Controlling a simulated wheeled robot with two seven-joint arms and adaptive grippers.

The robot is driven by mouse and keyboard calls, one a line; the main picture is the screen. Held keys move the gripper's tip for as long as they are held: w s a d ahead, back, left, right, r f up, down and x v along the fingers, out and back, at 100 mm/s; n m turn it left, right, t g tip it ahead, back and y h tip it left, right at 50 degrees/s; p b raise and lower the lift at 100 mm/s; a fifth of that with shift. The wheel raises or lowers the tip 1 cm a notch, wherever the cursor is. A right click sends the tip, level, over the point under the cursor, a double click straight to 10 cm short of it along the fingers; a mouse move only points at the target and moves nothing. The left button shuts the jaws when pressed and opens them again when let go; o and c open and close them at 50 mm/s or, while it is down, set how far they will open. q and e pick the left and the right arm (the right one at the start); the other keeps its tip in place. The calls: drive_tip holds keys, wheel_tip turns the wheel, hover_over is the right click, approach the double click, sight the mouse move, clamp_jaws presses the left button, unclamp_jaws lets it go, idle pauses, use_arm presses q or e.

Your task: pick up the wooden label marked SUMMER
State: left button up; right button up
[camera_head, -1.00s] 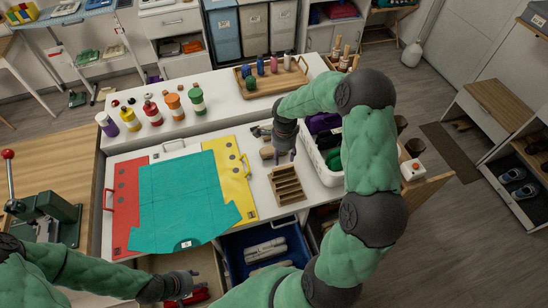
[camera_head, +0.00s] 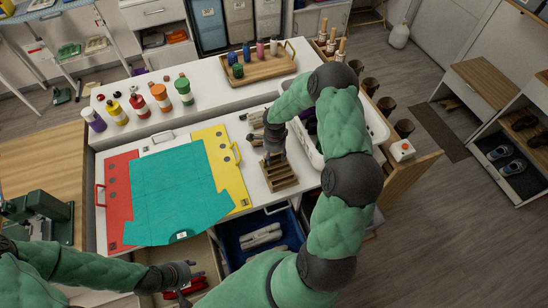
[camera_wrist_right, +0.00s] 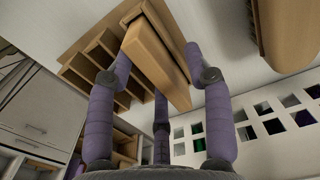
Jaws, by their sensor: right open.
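My right gripper (camera_head: 272,158) is open beside the back-left edge of a slotted wooden rack (camera_head: 278,177) on the white counter. In the right wrist view, its spread purple fingers (camera_wrist_right: 158,85) stand around a long wooden block (camera_wrist_right: 156,62). I cannot tell whether they touch it. The slotted rack (camera_wrist_right: 92,62) shows just behind the block. No lettering is readable, so I cannot tell whether this block is the label marked SUMMER. My left gripper (camera_head: 183,275) is low at the front, over an open drawer, and its finger opening is unclear.
A white basket (camera_head: 374,122) stands right of the right gripper. A teal sheet (camera_head: 175,190) lies on red and yellow folders. Bottles (camera_head: 160,97) and a wooden tray (camera_head: 262,70) stand on the raised back ledge. A blue bin (camera_head: 232,250) is below the front edge.

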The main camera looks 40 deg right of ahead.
clamp_jaws()
idle(0.4)
